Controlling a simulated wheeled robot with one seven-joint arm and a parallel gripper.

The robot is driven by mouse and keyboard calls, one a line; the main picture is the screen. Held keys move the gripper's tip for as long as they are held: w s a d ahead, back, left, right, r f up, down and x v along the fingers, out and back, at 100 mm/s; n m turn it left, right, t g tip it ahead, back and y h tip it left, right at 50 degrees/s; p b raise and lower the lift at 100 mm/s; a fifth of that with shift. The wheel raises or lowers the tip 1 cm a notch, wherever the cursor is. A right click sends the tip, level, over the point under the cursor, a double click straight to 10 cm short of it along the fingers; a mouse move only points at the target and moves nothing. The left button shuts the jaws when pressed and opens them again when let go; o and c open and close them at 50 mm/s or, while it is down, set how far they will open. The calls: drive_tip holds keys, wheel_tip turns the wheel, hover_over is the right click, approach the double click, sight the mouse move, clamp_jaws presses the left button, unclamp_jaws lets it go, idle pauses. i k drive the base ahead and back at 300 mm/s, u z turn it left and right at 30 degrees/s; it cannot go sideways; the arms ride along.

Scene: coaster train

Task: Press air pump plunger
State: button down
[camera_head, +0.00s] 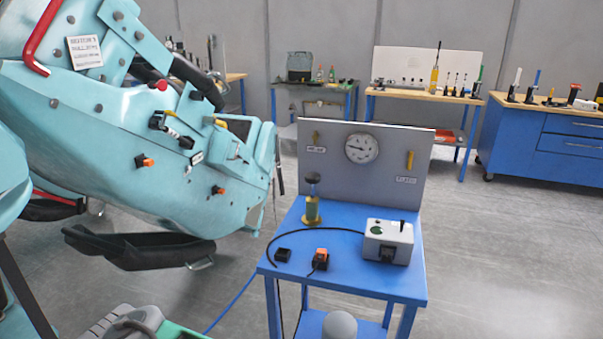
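A small hand pump (312,208) stands upright on the blue table (345,282), near its back left corner. It has a yellowish base and body. A dark round knob, the plunger top (313,178), is at its upper end, raised above the body. Nothing touches the knob. A dark hose or cable runs in a curve on the table close to the pump. I do not see my gripper in this view.
A grey panel with a dial gauge (361,148) stands behind the pump. A white box (388,242) and an orange-black switch (320,259) sit on the table. A teal coaster car (130,130) fills the left. A rounded grey shape (340,325) shows low in front.

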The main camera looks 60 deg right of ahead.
sight(313, 178)
drive_tip(key=k, duration=0.5)
drive_tip(key=z, duration=0.85)
drive_tip(key=i, duration=0.75)
drive_tip(key=u, duration=0.85)
